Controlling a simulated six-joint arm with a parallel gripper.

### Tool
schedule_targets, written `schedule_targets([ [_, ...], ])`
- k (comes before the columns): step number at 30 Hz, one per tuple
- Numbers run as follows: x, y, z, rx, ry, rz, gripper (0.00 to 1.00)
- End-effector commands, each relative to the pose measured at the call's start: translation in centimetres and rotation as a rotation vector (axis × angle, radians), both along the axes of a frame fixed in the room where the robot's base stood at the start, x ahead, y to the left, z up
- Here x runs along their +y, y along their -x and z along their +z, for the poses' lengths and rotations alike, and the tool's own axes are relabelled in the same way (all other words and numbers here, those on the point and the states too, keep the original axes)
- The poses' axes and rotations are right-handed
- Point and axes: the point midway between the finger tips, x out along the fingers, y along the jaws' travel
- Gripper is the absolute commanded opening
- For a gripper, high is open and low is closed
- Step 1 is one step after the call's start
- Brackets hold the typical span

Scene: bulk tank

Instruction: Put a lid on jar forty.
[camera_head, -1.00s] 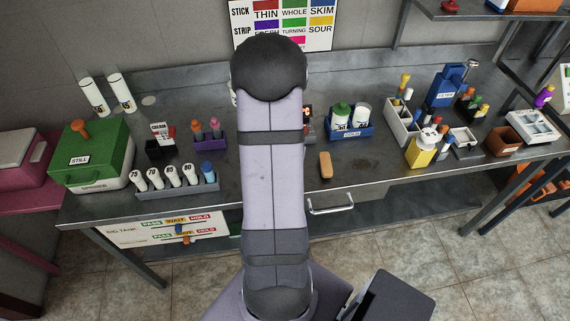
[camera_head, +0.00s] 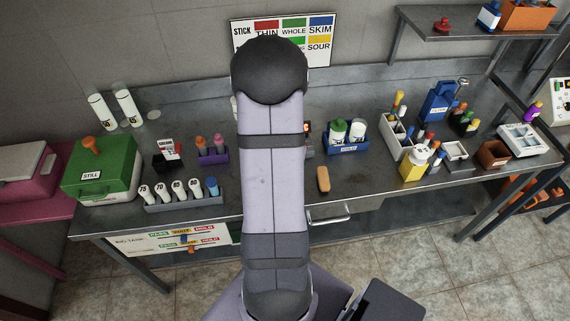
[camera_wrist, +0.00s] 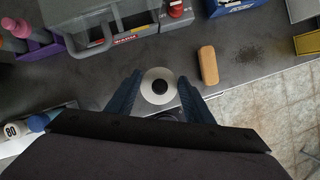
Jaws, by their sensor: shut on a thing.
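In the wrist view my gripper (camera_wrist: 160,97) has its two blue fingers closed on the sides of a white round thing (camera_wrist: 147,89) with a black centre, seen from above; it looks like a lid with a knob. A small dark ring shows just behind it, near my wrist. The gripper is over the front part of the bench. In the head view my own arm hides the gripper and what it holds. Two white jars (camera_head: 102,112) (camera_head: 128,107) stand at the back left, their numbers too small to read. I cannot pick out jar forty.
A grey rack (camera_head: 185,205) of numbered bottles stands front left, beside the green STILL box (camera_head: 100,165). A tan block (camera_wrist: 208,65) lies right of my gripper; it also shows in the head view (camera_head: 323,180). A blue caddy (camera_head: 348,146) stands behind it.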

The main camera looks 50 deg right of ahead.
Motion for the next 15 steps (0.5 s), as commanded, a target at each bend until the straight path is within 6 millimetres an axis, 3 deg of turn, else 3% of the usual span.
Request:
schedule_targets([
  [8,-2.4,-0.1,0.5,-0.002,0.0,-0.032,0.26],
  [11,-4.1,-0.1,0.8,-0.003,0.0,-0.053,0.26],
  [15,-8.1,0.1,1.7,-0.004,0.002,-0.106,0.26],
])
